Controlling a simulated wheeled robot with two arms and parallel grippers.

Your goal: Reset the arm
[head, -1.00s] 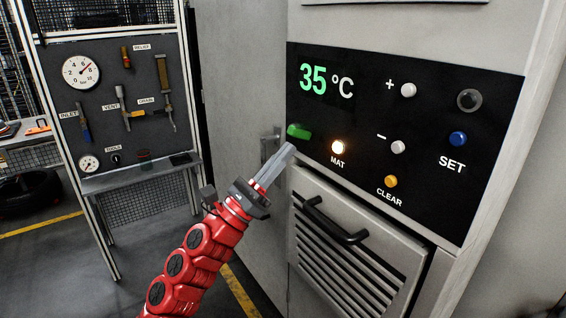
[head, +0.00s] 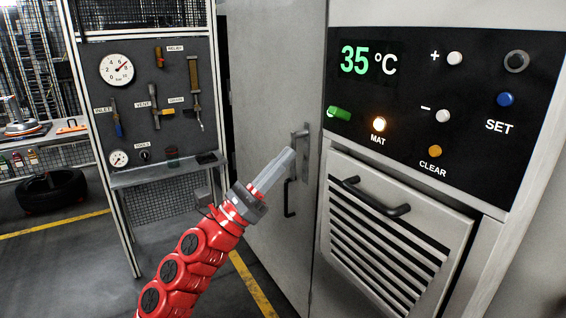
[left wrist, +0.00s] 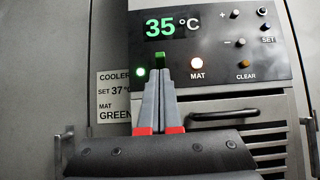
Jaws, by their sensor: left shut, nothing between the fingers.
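My left gripper (head: 285,160) is shut and empty in the head view, on a red arm reaching up from the lower left. It points at the cooler front, just left of and below the black control panel (head: 400,60). In the left wrist view the closed fingers (left wrist: 158,85) point up at the panel, in front of a green switch (left wrist: 160,60) beside a lit green light (left wrist: 140,72). The display (head: 368,60) reads 35 °C. The MAT light (head: 378,124) glows warm white. My right gripper is not in view.
Below the panel is a louvred door with a black handle (head: 376,198). A tall grey door with a handle (head: 301,140) stands left of it. A gauge board (head: 155,95) and a tyre (head: 50,190) are further left. A label (left wrist: 115,95) reads SET 37 °C, MAT GREEN.

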